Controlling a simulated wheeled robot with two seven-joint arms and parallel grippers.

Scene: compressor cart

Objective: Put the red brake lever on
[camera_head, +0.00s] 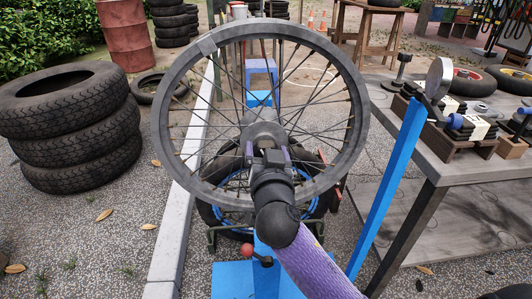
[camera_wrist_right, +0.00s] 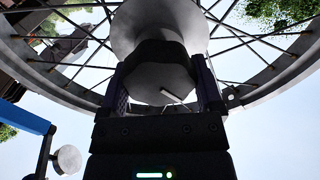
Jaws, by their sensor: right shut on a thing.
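The red brake lever (camera_head: 248,252) shows low in the head view as a red ball on a short dark stem, beside a blue upright (camera_head: 266,278). My right gripper (camera_head: 268,156) is above it, shut on the hub of a bare grey spoked wheel (camera_head: 182,172). In the right wrist view, the two fingers of my right gripper (camera_wrist_right: 165,85) lie on either side of the hub (camera_wrist_right: 165,28). No gripper touches the red lever. How the lever joins the upright is too small to tell. My left gripper is not in view.
A wheel with a blue rim and black tyre (camera_head: 318,205) sits behind the grey wheel. A slanted blue bar (camera_head: 400,170) stands at the right before a grey table (camera_head: 440,150) with parts. Stacked tyres (camera_head: 75,150) stand left, beyond a concrete kerb (camera_head: 172,235).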

